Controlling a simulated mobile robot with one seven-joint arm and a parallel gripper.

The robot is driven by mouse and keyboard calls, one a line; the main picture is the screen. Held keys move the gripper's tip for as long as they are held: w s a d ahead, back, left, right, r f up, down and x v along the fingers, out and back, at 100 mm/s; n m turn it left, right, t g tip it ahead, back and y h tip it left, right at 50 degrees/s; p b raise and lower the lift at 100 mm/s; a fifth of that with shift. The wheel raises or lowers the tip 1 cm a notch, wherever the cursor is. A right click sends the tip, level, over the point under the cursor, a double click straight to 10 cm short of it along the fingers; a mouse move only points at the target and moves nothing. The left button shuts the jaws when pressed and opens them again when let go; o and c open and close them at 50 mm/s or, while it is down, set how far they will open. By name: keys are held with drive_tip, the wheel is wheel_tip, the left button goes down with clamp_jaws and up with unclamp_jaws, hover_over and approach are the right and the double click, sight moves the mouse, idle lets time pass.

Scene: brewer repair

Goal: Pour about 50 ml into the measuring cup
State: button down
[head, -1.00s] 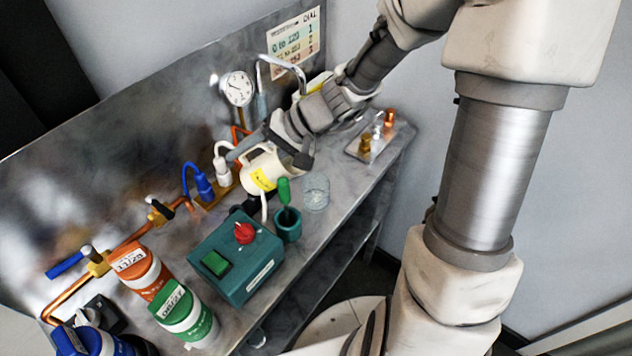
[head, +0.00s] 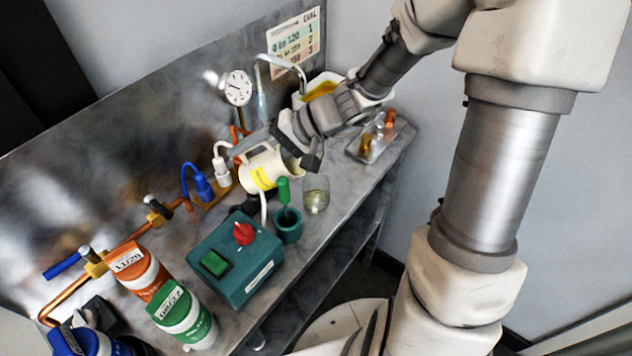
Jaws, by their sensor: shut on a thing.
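A cream jug (head: 259,171) with a yellow label is held tilted over the bench, its mouth towards the right. My gripper (head: 290,148) is shut on the jug; the exact contact is partly hidden by the fingers. The clear measuring cup (head: 316,196) stands upright on the bench, just right of and below the jug's mouth. Pale yellowish liquid shows in its lower part; I cannot read any level marks. No stream of liquid is clearly visible between jug and cup.
A teal pot (head: 288,226) with a green-handled tool stands close left of the cup. A teal box (head: 236,258) with a red knob is nearer. A tray of small fittings (head: 364,150) and a white basin (head: 309,99) with amber contents lie behind right.

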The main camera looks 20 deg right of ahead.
drive_tip(key=shift+d+y+b, duration=0.3)
drive_tip(key=shift+y+b, duration=0.25)
drive_tip(key=shift+y, duration=0.05)
idle(1.8)
drive_tip(key=shift+s+d+r+t+y, duration=0.1)
drive_tip(key=shift+d+r+t+y, duration=0.05)
drive_tip(key=shift+r+t+y, duration=0.15)
idle(0.9)
drive_tip(key=shift+a+f, duration=0.15)
drive_tip(key=shift+a, duration=0.1)
drive_tip(key=shift+a+r+h+p, duration=0.45)
drive_tip(key=shift+h+p, duration=0.55)
drive_tip(key=shift+p, duration=0.2)
drive_tip(key=shift+a+f+g+h, duration=0.2)
drive_tip(key=shift+f+g+h, duration=0.35)
drive_tip(key=shift+f, duration=0.3)
drive_tip(key=shift+w+f+h+p, duration=0.25)
drive_tip(key=shift+f+h+p, duration=0.25)
drive_tip(key=shift+h, duration=0.15)
drive_tip(key=shift+a+r+h+p, duration=0.2)
drive_tip(key=shift+h+p, duration=0.1)
drive_tip(key=shift+p, duration=0.4)
drive_tip(key=shift+f+g+h+p, duration=0.15)
drive_tip(key=shift+g+h+p, duration=0.1)
drive_tip(key=shift+h+p, duration=0.1)
drive_tip(key=shift+w+f, duration=0.1)
drive_tip(key=shift+f, duration=0.05)
